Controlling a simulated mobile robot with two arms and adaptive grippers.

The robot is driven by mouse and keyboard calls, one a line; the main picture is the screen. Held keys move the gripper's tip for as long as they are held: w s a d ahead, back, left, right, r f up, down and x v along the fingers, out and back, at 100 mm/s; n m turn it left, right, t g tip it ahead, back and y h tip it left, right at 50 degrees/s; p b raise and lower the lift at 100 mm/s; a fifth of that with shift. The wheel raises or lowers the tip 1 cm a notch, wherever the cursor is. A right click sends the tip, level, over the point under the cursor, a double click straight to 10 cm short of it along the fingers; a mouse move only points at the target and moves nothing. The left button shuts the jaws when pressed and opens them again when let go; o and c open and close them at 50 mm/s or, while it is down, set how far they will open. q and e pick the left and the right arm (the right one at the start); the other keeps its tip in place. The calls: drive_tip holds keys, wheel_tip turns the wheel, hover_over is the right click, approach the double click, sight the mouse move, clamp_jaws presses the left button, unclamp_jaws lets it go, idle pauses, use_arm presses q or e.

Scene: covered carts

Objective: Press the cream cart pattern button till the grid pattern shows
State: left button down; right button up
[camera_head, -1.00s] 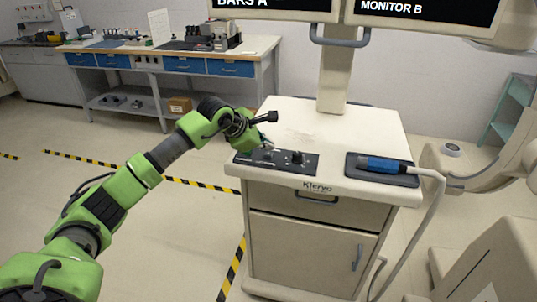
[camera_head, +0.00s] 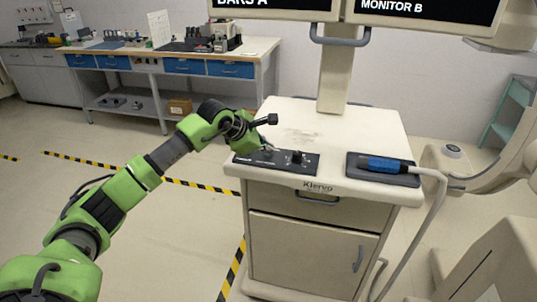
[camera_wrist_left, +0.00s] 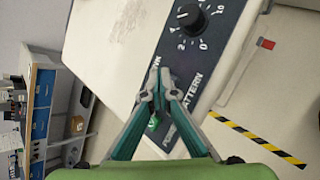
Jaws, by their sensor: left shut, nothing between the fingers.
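The cream cart (camera_head: 315,225) stands in front of me with a black control panel (camera_head: 303,167) on its near left edge. In the left wrist view the panel (camera_wrist_left: 211,62) carries the word PATTERN, a black dial (camera_wrist_left: 190,19) and a green button (camera_wrist_left: 153,122). My left gripper (camera_wrist_left: 160,80) is shut and empty, its tips over the panel beside the PATTERN lettering. The tips hide what lies under them, and I cannot tell whether they touch it. In the head view the gripper (camera_head: 266,147) is at the panel's left end. The left monitor (camera_head: 275,8) reads BARS A.
A blue-handled probe (camera_head: 385,164) lies in a dark tray at the cart's right, its cable hanging down. The monitor post (camera_head: 334,80) rises at the back. The right monitor (camera_head: 425,10) reads MONITOR B. A workbench (camera_head: 165,60) stands behind left.

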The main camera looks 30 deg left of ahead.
use_arm(q)
drive_tip(key=shift+f, duration=0.35)
idle(0.5)
drive_tip(key=shift+r, duration=1)
drive_tip(key=shift+p, duration=0.3)
drive_tip(key=shift+r+p, duration=1.45)
drive_tip(key=shift+r, duration=1.05)
